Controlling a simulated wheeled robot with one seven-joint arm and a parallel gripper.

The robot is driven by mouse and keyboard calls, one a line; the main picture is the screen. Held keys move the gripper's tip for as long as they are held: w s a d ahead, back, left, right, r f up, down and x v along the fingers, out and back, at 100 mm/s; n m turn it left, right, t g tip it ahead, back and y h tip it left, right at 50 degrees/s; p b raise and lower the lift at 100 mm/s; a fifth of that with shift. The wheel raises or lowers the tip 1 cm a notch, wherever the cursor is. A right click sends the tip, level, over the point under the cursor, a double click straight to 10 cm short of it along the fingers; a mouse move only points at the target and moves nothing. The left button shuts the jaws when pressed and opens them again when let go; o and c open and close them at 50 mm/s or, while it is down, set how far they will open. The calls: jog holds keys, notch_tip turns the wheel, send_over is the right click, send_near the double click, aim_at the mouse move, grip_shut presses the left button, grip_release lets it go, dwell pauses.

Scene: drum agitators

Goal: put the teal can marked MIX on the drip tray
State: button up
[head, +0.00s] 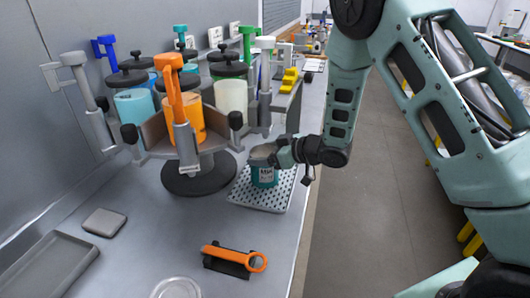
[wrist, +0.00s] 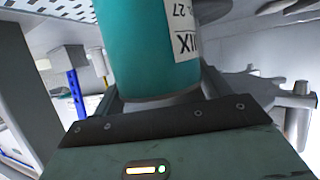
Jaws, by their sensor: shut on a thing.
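The teal can (head: 264,177) has a white label and is at the drip tray, a perforated light grey plate (head: 250,196) right of the agitator. My gripper (head: 272,155) is shut on the can from above and the right. In the wrist view the can (wrist: 145,50) fills the space between the fingers, and its label reads MIX, partly cut off. The can's lower end is over or on the tray; I cannot tell if it touches. A corner of the perforated tray (wrist: 25,14) shows in the wrist view.
The agitator (head: 200,172) with orange, grey, blue and green clamps and several cans stands left of the tray. An orange-handled tool (head: 235,259) lies in front on the bench. A shallow grey tray (head: 45,268), a grey block (head: 104,222) and a clear round dish (head: 177,289) are nearer.

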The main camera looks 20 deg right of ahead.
jog(key=shift+f, duration=0.1)
jog(key=o, duration=1.5)
jog(key=shift+o, duration=0.2)
